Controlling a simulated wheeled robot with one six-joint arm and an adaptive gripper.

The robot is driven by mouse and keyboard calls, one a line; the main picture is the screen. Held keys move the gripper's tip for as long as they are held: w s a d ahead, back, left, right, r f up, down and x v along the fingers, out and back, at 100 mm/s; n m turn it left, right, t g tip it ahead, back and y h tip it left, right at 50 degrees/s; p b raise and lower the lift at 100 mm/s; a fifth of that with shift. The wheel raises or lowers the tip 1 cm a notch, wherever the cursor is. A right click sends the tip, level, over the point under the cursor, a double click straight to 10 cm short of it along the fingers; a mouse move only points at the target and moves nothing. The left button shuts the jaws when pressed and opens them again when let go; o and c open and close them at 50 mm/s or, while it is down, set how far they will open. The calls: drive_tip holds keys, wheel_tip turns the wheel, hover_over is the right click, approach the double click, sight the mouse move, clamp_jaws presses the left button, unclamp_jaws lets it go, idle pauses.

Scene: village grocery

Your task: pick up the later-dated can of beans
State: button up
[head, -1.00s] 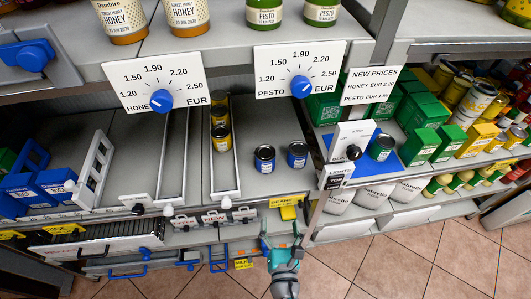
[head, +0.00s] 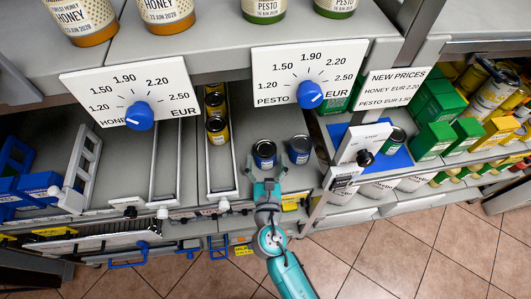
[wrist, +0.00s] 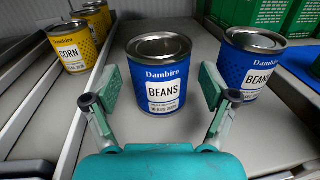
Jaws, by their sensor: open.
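Two blue cans of beans stand upright on the grey shelf. The left can (head: 264,153) is centred in the wrist view (wrist: 160,75), with a small printed date that seems to read AUG, the rest too small to be sure. The right can (head: 299,149) shows at the right of the wrist view (wrist: 250,68); its date is not readable, its lower label partly behind a finger. My gripper (head: 266,186) is open and empty in front of the left can. In the wrist view its fingers (wrist: 160,92) spread to either side of that can's front.
Yellow corn cans (wrist: 70,45) stand in a railed lane (head: 217,130) to the left. A price-dial board (head: 310,75) hangs above the beans. A dark can (head: 394,140) stands on a blue mat at the right, beside a white lever panel (head: 362,142).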

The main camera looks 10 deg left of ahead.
sight(265, 145)
drive_tip(key=shift+w+a, duration=0.2)
drive_tip(key=shift+w, duration=1.2)
drive_tip(key=shift+w+a, duration=0.2)
drive_tip(key=shift+w, duration=1.2)
drive_tip(key=shift+c, duration=0.3)
drive_tip(key=c, duration=1.3)
drive_tip(key=shift+o, duration=0.2)
